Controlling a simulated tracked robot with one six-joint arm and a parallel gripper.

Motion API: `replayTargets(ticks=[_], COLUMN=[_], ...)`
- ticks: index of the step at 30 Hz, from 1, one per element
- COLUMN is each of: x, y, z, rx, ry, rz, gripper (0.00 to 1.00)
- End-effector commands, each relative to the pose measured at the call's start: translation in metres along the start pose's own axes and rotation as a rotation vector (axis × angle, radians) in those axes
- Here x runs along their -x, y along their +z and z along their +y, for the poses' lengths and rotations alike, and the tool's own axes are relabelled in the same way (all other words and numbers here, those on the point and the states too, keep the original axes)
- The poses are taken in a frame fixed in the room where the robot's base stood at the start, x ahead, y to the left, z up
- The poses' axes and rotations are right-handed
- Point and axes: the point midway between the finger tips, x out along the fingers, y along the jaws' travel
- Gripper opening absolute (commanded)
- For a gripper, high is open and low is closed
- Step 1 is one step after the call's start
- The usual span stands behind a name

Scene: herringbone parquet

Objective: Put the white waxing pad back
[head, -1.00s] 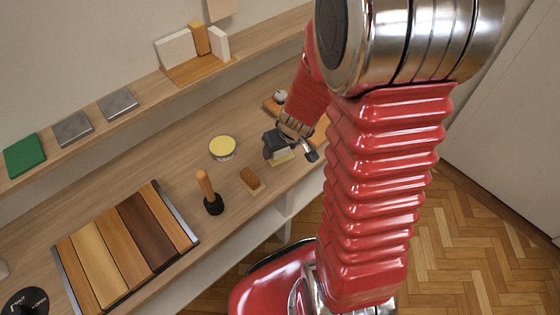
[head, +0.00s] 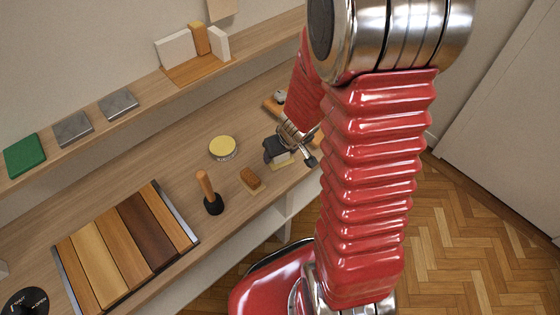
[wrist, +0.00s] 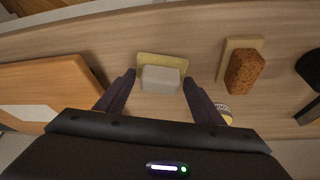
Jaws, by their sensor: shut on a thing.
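The white waxing pad (wrist: 161,79) is a small pale block at the front of the worktop. It is over a thin yellowish mat (wrist: 150,60); whether it touches the mat I cannot tell. My gripper (wrist: 160,88) is shut on the pad, one dark finger on each side of it in the wrist view. In the head view my gripper (head: 279,151) is low over the worktop and hides most of the pad; a bit of the mat (head: 282,165) shows below it.
A brown block (head: 251,179) on a similar mat lies to the left, with a yellow-lidded tin (head: 222,148) behind. A wooden-handled tool (head: 208,193) stands further left, beside a panel of wood strips (head: 125,245). A wooden board (wrist: 50,90) is close on the wrist view's left.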

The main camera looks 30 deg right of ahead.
Motion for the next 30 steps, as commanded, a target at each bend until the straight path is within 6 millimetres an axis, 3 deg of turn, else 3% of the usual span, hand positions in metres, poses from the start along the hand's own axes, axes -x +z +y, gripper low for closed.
replayTargets(ticks=[14,15,24,30], x=[-0.0042,-0.0044,-0.0042,-0.0042], y=[0.0015,0.0015,0.0013,0.0014], z=[-0.0003,-0.0003,-0.0002,-0.0002], rx=[-0.001,0.000,0.000,0.000], ry=[-0.002,-0.001,-0.001,-0.001], rz=[0.001,0.001,0.001,0.001], gripper=[0.39,0.62,0.83,0.86])
